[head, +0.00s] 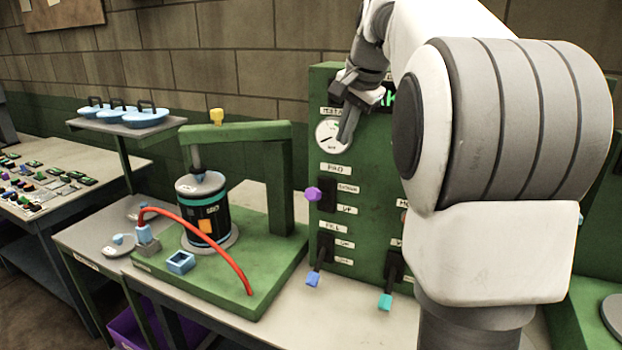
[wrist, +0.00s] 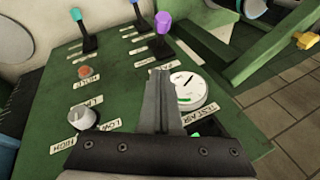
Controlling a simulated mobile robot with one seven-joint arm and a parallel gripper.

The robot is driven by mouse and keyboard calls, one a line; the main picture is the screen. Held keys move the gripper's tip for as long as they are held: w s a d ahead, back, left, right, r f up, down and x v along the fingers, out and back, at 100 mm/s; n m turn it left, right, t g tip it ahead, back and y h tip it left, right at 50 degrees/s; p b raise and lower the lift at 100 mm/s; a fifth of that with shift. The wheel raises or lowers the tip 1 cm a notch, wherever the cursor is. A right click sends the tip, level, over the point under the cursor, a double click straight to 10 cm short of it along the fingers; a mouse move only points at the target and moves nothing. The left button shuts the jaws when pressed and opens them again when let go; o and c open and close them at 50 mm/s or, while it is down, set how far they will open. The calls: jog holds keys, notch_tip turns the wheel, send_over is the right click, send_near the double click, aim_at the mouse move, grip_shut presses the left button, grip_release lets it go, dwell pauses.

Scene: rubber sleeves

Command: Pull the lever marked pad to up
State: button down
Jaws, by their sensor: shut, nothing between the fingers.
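The lever marked PAD has a purple knob (head: 313,194) and sits on the green panel (head: 375,165), under the PAD label (head: 335,170). Two small labels stand beside its slot, and the lower reads UP. The knob juts out level with the upper label. In the wrist view the purple knob (wrist: 163,20) stands beyond my fingertips, on a dark stem. My gripper (head: 345,138) is shut and empty, in front of the round gauge (head: 326,131) above the lever. In the wrist view my gripper (wrist: 159,73) shows clear space between its tips and the knob.
A blue-knobbed lever (head: 312,279) and a teal-knobbed lever (head: 385,301) sit lower on the panel. My arm covers the panel's right part. A green press (head: 280,180) with a dark canister (head: 203,213) and red hose (head: 215,231) stands to the left.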

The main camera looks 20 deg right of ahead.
send_near(319, 190)
jog(key=w+d+f, duration=0.2)
jog(key=w+d, duration=0.1)
jog(key=a+f, duration=0.2)
jog(key=f, duration=0.1)
jog(key=shift+w+a+f+b, duration=0.15)
jog(key=shift+a+b, duration=0.15)
jog(key=shift+b, duration=0.1)
jog(key=shift+f, duration=0.15)
